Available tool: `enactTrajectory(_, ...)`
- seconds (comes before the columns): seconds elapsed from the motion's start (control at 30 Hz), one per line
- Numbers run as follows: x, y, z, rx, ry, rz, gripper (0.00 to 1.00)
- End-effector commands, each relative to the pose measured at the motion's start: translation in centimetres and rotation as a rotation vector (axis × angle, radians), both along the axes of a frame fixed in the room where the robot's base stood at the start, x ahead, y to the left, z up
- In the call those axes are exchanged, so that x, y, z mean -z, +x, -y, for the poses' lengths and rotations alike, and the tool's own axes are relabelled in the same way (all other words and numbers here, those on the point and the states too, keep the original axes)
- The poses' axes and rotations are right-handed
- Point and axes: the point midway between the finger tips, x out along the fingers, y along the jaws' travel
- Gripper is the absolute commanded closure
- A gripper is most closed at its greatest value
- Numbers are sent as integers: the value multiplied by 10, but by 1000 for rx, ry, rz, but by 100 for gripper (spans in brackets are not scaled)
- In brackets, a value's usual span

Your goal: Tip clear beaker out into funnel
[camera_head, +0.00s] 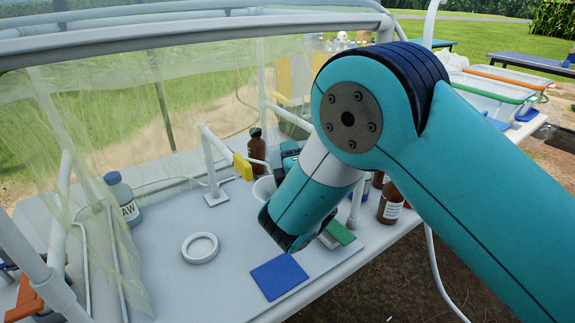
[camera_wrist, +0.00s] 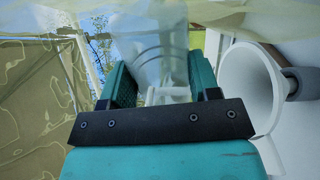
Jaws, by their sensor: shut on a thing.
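In the wrist view, my gripper (camera_wrist: 160,84) is shut on a clear beaker (camera_wrist: 160,45), which shows between the two teal fingers with faint curved lines on its wall. The white funnel (camera_wrist: 246,82) is just right of the right finger, its wide mouth facing the beaker side. I cannot tell how far the beaker is tilted or whether liquid is in it. In the head view, my arm hides most of the gripper and the beaker. A white rounded rim (camera_head: 262,189), perhaps the funnel, shows just left of my arm.
On the grey bench (camera_head: 180,275) are a white ring (camera_head: 200,248), a blue pad (camera_head: 279,277), a labelled wash bottle (camera_head: 122,199), brown bottles (camera_head: 256,151) (camera_head: 390,205) and a white stand with a yellow block (camera_head: 242,167). A clear sheet (camera_head: 100,130) hangs behind. The front left bench is clear.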

Motion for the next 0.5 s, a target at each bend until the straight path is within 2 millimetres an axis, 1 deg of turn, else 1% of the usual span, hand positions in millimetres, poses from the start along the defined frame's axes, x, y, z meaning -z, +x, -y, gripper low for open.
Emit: enactTrajectory(0.5, 6, 5, 23, 1, 509, -101, 88)
